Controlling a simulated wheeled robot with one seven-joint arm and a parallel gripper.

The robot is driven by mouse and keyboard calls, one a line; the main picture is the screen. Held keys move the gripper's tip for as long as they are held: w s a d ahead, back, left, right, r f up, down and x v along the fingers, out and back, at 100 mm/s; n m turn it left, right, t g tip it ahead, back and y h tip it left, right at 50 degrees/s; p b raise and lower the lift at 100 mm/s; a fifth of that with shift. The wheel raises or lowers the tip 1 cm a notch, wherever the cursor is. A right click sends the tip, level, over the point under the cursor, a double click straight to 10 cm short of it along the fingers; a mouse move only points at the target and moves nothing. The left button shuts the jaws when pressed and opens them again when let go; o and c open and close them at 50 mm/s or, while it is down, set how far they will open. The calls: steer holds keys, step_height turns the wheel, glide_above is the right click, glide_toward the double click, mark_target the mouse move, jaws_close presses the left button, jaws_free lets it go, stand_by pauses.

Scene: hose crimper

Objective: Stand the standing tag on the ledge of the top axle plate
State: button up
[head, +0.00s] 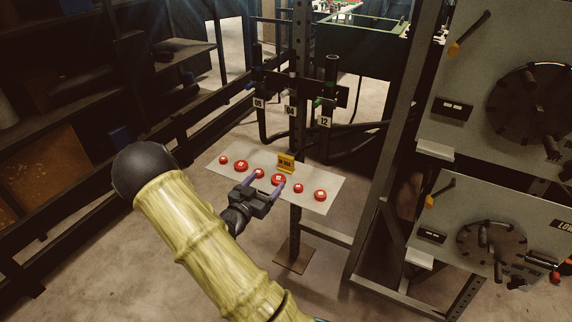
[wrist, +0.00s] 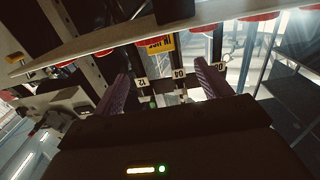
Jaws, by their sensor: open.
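The standing tag (head: 286,163) is a small yellow block with dark lettering, upright at the back of a pale plate with red knobs. It also shows in the wrist view (wrist: 160,44). My gripper (head: 268,182) is open and empty, with purple fingers, at the near side of the plate. The tag lies beyond the fingertips, apart from them. In the wrist view the open fingers (wrist: 162,78) show below the tag. The top axle plate (head: 470,90) is the upper grey panel at right, with a black disc. Its pale ledge (head: 434,150) juts from its lower left and looks bare.
Several red knobs (head: 320,195) surround the tag on the pale plate (head: 225,160). A dark post with numbered hoses (head: 325,122) stands behind it. A lower panel (head: 450,200) has a similar ledge (head: 420,258). A metal upright (head: 385,150) stands between the plate and panels.

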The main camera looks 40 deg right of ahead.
glide_toward(285, 159)
steer(key=x, duration=0.3)
steer(key=shift+w+d+f, duration=0.15)
steer(key=shift+f, duration=0.2)
steer(key=shift+x, duration=2.65)
steer(key=shift+r, duration=0.15)
steer(key=c, duration=1.1)
steer(key=shift+r, duration=0.2)
